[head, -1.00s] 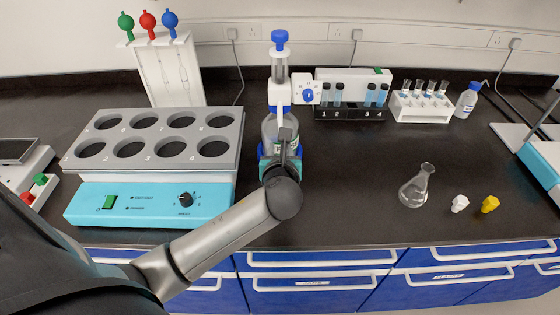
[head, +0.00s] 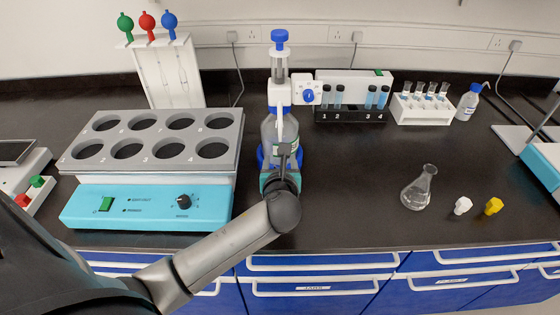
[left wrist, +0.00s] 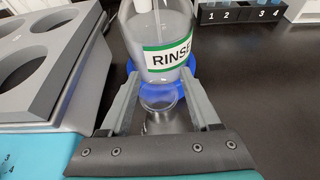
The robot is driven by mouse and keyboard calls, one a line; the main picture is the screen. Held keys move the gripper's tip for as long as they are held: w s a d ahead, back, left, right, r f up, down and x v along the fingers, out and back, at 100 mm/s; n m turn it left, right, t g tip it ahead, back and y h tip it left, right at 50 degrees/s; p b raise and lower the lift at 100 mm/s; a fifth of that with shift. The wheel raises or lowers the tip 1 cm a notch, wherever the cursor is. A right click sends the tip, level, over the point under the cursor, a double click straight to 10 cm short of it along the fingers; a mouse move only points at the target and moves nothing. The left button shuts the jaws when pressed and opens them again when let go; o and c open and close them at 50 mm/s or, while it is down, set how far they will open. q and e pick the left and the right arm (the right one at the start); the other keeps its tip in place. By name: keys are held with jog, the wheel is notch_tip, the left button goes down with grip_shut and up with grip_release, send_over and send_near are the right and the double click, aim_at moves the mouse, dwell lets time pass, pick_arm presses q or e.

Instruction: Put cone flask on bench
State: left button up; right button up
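A clear cone flask (left wrist: 160,104) shows in the left wrist view, with its round mouth between the fingers of my left gripper (left wrist: 160,75). The fingers stand wide apart, with a visible gap to the glass. The flask is in front of the RINSE bottle; its lower part is hidden. In the head view my left gripper (head: 281,168) is at that bottle's foot and hides this flask. Another cone flask (head: 418,190) with a little clear liquid stands upright on the right of the dark bench (head: 345,190). My right gripper is not in view.
The RINSE bottle (head: 270,132) with a blue-topped dispenser stands directly beyond my left gripper. A heater block (head: 150,140) is close on the left. A white stopper (head: 462,206) and yellow stopper (head: 493,206) lie at right. Tube racks (head: 352,108) stand behind. The centre-right bench is clear.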

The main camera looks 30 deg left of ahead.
pick_arm(q)
jog(key=shift+s+d+r, duration=0.1)
jog(key=shift+s+r, duration=0.05)
jog(key=shift+r, duration=0.05)
jog(key=p+v, duration=0.2)
jog(key=v, duration=0.9)
jog(key=shift+s+d+p, duration=0.15)
jog(key=shift+s+p, duration=0.15)
jog(key=shift+p, duration=0.1)
